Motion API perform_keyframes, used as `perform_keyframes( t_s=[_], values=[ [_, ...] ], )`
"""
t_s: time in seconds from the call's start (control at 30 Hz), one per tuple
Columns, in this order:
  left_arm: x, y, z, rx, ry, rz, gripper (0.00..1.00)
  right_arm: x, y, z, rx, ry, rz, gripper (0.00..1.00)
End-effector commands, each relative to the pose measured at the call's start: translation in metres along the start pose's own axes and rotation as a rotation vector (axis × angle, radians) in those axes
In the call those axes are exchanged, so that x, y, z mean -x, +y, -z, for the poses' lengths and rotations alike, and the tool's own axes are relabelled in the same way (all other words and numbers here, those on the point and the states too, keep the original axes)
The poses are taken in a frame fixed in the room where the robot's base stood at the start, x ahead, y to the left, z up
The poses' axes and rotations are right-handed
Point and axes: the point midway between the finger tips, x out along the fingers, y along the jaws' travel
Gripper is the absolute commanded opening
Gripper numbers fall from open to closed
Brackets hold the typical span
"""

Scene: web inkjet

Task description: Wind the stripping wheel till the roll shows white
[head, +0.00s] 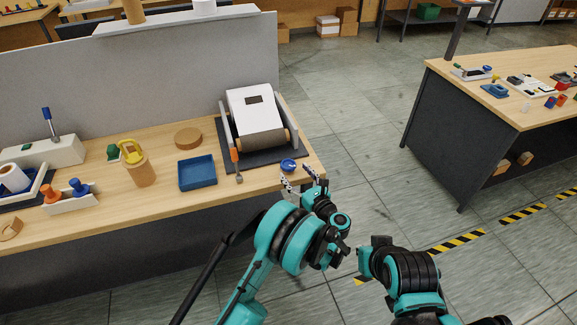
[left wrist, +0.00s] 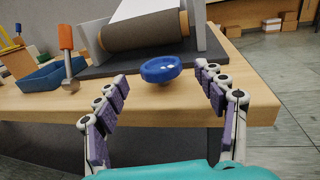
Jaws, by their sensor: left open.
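The blue stripping wheel (head: 288,165) is a round knob at the front right of a dark base plate, near the bench corner. In the left wrist view the wheel (left wrist: 161,69) sits between and just beyond my open fingertips, with gaps on both sides. My left gripper (head: 297,178) is open and empty in front of it. The roll (left wrist: 143,32) looks brown, with a white sheet (head: 252,110) running down to it between two grey side plates. I see no white on the roll's bare part. My right arm shows at the lower right, but no fingers of it show.
An orange-handled tool (head: 236,165) stands left of the wheel. The bench edge is close to my gripper; open floor lies to the right.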

Motion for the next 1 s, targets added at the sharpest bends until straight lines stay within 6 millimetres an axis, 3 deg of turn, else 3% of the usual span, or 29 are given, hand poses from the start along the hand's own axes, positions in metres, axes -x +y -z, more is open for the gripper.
perform_keyframes(
  t_s=[0.1, 0.3, 0.63, 0.67, 0.83, 1.0],
  values=[
    [-0.022, 0.001, 0.002, -0.001, -0.001, -0.003, 0.7, -0.007, 0.0, -0.005, 0.0, 0.0, 0.0, 0.0],
    [-0.045, 0.001, 0.001, -0.002, -0.001, -0.001, 0.7, -0.012, 0.0, -0.008, 0.0, 0.0, 0.0, 0.0],
    [-0.051, 0.0, -0.001, -0.003, -0.002, 0.002, 0.7, -0.012, 0.0, -0.009, 0.0, 0.0, 0.0, 0.0],
    [-0.051, 0.0, -0.001, -0.003, -0.002, 0.002, 0.68, -0.012, 0.0, -0.009, 0.0, 0.0, 0.0, 0.0],
    [-0.051, 0.0, -0.001, -0.003, -0.002, 0.001, 0.23, -0.012, 0.0, -0.009, 0.0, 0.0, 0.0, 0.0],
    [-0.051, 0.0, -0.001, -0.003, -0.002, 0.002, 0.2, -0.012, 0.0, -0.009, 0.0, 0.0, 0.0, 0.0]
  ],
)
